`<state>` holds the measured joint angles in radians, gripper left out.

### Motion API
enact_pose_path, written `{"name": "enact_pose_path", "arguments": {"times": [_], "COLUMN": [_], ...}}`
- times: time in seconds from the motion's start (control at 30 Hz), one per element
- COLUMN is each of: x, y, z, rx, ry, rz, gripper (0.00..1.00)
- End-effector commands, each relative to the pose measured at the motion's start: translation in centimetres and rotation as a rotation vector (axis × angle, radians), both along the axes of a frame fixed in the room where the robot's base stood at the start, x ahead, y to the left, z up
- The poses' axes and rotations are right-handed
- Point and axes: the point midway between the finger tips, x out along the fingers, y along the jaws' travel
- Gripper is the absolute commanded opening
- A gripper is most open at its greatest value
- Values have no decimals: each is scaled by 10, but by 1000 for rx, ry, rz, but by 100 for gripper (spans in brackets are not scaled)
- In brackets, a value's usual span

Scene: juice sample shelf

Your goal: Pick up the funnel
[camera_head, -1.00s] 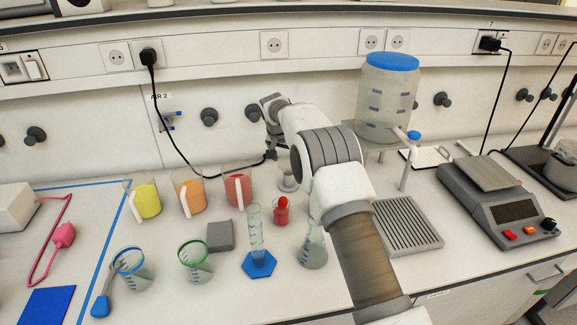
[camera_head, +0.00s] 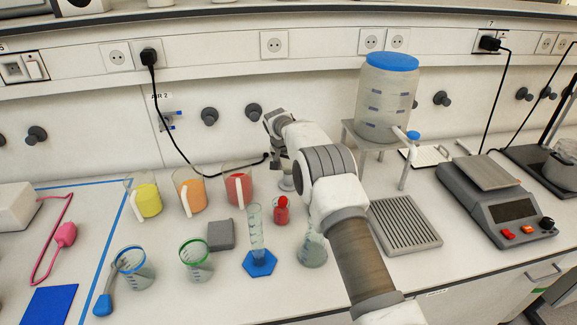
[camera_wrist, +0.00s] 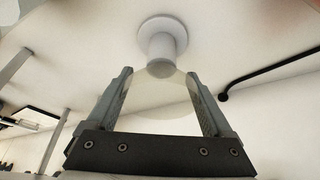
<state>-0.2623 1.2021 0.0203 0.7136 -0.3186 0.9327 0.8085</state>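A small pale piece with a wide round base and a narrow stem, which looks like the funnel (camera_head: 287,184), stands on the bench in the head view, partly hidden by my arm. I see no finger contact with the funnel.
Jugs with yellow (camera_head: 148,201), orange (camera_head: 191,196) and red (camera_head: 238,189) juice stand left of my gripper. A red-capped bottle (camera_head: 281,213), cylinder (camera_head: 257,238) and flask (camera_head: 313,250) stand in front. The blue-lidded tank (camera_head: 386,95) on its stand is to the right.

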Motion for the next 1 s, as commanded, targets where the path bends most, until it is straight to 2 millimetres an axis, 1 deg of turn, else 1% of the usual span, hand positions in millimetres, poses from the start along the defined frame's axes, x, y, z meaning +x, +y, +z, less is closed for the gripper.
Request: {"name": "enact_pose_path", "arguments": {"times": [0.03,0.13,0.4,0.53,0.67,0.77,0.8,1.0], "x": [0,0,0,0,1,1,0,-11], "y": [0,0,0,0,0,0,-2,-23], "z": [0,0,1,8,22,39,44,56], "rx": [0,0,0,0,1,1,0,1], "ry": [0,0,-1,-1,-4,-5,-2,-1], "rz": [0,0,0,0,-1,0,-1,-3], "gripper": [50,32,31,31,31,31,31,31]}}
